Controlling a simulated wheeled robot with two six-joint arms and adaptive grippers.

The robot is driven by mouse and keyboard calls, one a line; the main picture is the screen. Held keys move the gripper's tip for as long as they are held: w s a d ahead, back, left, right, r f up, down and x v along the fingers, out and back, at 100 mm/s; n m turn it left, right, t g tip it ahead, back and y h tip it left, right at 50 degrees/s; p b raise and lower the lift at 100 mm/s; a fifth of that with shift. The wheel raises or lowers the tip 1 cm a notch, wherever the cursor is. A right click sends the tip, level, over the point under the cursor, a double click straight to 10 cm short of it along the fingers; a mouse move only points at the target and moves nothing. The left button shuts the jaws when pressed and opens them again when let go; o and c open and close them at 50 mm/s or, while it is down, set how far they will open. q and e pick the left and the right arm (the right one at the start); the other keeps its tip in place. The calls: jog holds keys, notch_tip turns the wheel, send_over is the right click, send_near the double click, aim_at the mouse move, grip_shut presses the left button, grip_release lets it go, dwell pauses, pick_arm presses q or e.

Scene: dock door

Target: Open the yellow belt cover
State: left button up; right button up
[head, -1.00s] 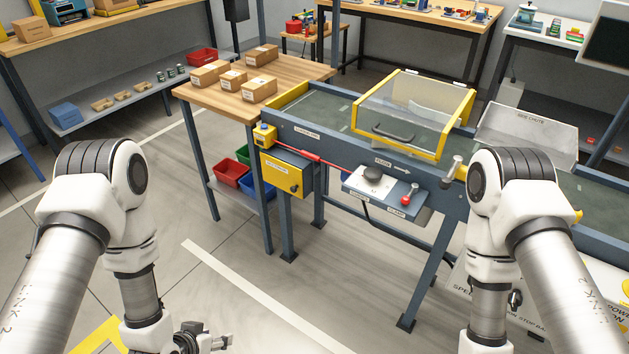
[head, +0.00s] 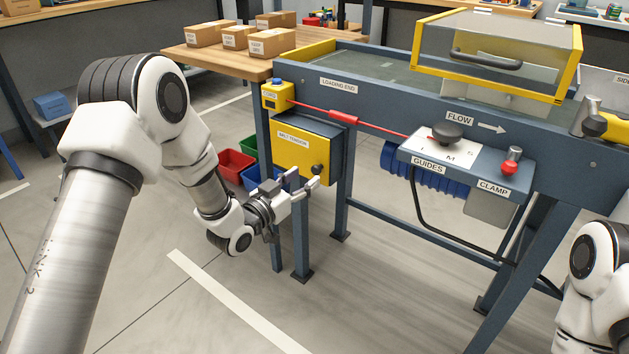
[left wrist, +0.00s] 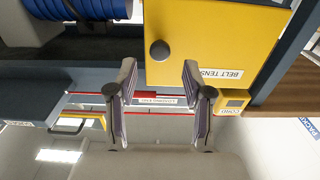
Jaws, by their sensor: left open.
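The yellow belt cover (head: 302,151), labelled belt tension, is a flat panel on a blue-grey box under the conveyor's loading end. It looks shut, with a dark round knob (head: 317,169) at its lower right. The cover fills the upper right of the left wrist view (left wrist: 215,35), where the knob (left wrist: 160,50) shows between the fingertips in the picture. My left gripper (head: 301,181) is open and empty, just in front of and slightly below the knob. Whether it touches is unclear. My right gripper is out of view; only part of my right arm shows at lower right.
A red cord (head: 345,116) runs from a yellow switch box (head: 278,96) above the cover. A guides and clamp panel (head: 465,160) juts out at right. A wooden table (head: 215,63) with cartons stands behind. The floor in front is clear.

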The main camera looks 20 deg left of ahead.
aim_at(314, 170)
pick_arm(q)
jog(key=b+x, duration=0.1)
jog(key=x, duration=0.3)
jog(key=shift+w, duration=0.2)
grip_shut()
jog(key=shift+s, duration=0.15)
